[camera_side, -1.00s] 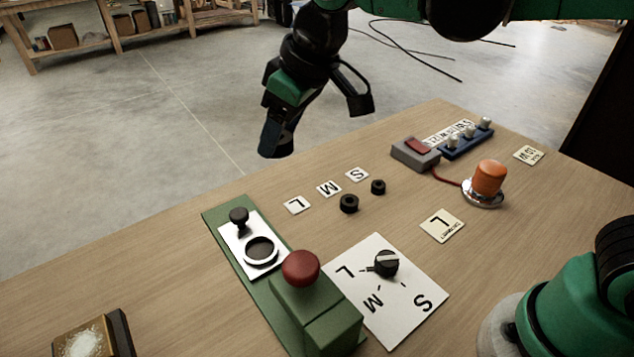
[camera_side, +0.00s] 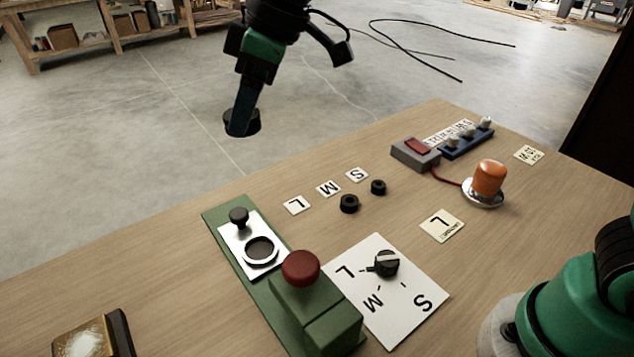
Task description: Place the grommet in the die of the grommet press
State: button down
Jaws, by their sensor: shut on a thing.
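My gripper (camera_side: 241,118) is in the air above and behind the table's far edge, with its fingers pointing down. It is shut on a dark round grommet (camera_side: 242,124), partly hidden by the fingers. The grommet press (camera_side: 318,310) is a green block with a red knob on a green base. Its die (camera_side: 261,251) is a dark ring on a white plate, beside a small black knob (camera_side: 239,216). The gripper and grommet are apart from the press, well above it.
Two smaller black grommets (camera_side: 349,203) lie by the M and S cards (camera_side: 329,188); the L card (camera_side: 296,205) has none beside it. A dial plate (camera_side: 388,292) lies right of the press. An orange lamp (camera_side: 489,177) and switch box (camera_side: 416,153) stand at right.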

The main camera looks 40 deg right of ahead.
jog(key=shift+s+a+f+n, duration=0.1)
jog(key=shift+a+f+n, duration=0.2)
jog(key=shift+a, duration=0.15)
notch_tip(320, 180, down, 19)
jog(key=shift+f, duration=0.1)
jog(key=shift+f, duration=0.2)
